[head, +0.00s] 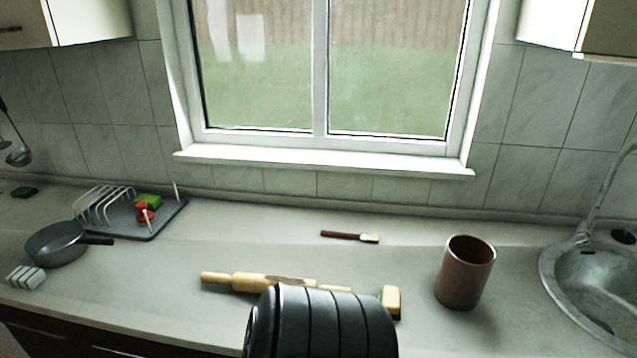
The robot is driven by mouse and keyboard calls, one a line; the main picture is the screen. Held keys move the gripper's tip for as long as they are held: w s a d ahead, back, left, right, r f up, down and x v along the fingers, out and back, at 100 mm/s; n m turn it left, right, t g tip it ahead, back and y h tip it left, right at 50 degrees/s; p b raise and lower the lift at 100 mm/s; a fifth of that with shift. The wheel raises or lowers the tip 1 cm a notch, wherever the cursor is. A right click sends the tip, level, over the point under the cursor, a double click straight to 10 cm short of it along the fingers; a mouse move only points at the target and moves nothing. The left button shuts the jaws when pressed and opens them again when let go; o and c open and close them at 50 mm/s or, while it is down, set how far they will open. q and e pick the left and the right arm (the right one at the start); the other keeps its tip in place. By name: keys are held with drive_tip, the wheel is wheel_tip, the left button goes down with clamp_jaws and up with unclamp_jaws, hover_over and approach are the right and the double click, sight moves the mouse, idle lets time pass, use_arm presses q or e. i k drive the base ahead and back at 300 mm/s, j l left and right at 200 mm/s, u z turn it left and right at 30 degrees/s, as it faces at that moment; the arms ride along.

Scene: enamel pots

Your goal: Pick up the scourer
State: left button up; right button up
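A small dark green pad (24,191), which looks like the scourer, lies flat on the counter at the far left, near the back wall. It is small in the picture, so its texture cannot be told. A pale yellow block with a dark green edge (391,300), sponge-like, sits near the middle front of the counter, partly hidden by a black ribbed part of my own body. Neither of my grippers shows in the head view.
A grey pan (56,245) and a striped block (26,277) stand front left. A dish rack (155,229) holds green and red items. A rolling pin (247,283), brush (349,236) and brown pot (465,272) lie farther right, then a sink (552,262). Free counter lies around the brush.

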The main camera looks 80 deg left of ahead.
sight(390, 297)
drive_tip(key=u, duration=3.05)
